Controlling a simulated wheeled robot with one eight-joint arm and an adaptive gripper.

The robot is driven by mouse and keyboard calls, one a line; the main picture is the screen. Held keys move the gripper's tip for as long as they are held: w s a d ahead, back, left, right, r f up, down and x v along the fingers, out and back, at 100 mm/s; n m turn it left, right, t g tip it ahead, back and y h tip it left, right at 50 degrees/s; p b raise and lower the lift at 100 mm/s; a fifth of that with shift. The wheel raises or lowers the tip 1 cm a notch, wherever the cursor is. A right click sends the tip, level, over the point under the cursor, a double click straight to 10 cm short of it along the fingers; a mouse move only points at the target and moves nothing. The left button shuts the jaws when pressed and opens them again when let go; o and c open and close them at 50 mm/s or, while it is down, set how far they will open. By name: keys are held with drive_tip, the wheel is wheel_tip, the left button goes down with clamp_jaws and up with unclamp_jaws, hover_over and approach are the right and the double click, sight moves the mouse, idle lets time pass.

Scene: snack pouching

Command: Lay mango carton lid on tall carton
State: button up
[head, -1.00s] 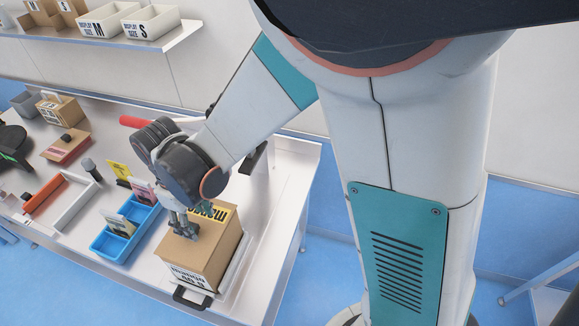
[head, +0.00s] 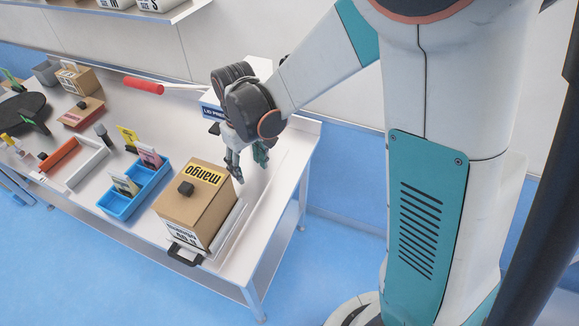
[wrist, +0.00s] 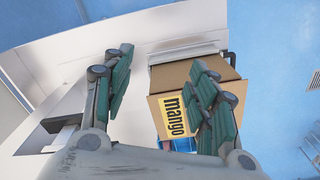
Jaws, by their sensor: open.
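The mango carton lid (head: 196,183) is brown, with a yellow "mango" label and a dark knob. It lies on top of the tall carton (head: 183,227) and looks flat there. My gripper (head: 247,170) is open and empty, behind and to the right of the carton in the head view, apart from the knob. In the wrist view my open fingers (wrist: 165,88) spread wide. The lid (wrist: 173,115) shows between them and the carton (wrist: 192,72) beyond it; the right finger covers part of both and the knob is hidden.
A red-handled press (head: 145,85) stands behind.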

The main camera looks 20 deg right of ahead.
drive_tip(key=w+d+f+m+b, duration=0.3)
drive_tip(key=d+f+b, duration=0.6)
drive_tip(key=d, duration=0.3)
drive_tip(key=shift+f+m+b, duration=0.15)
drive_tip(key=shift+m+b, duration=0.45)
drive_tip(key=shift+m, duration=0.1)
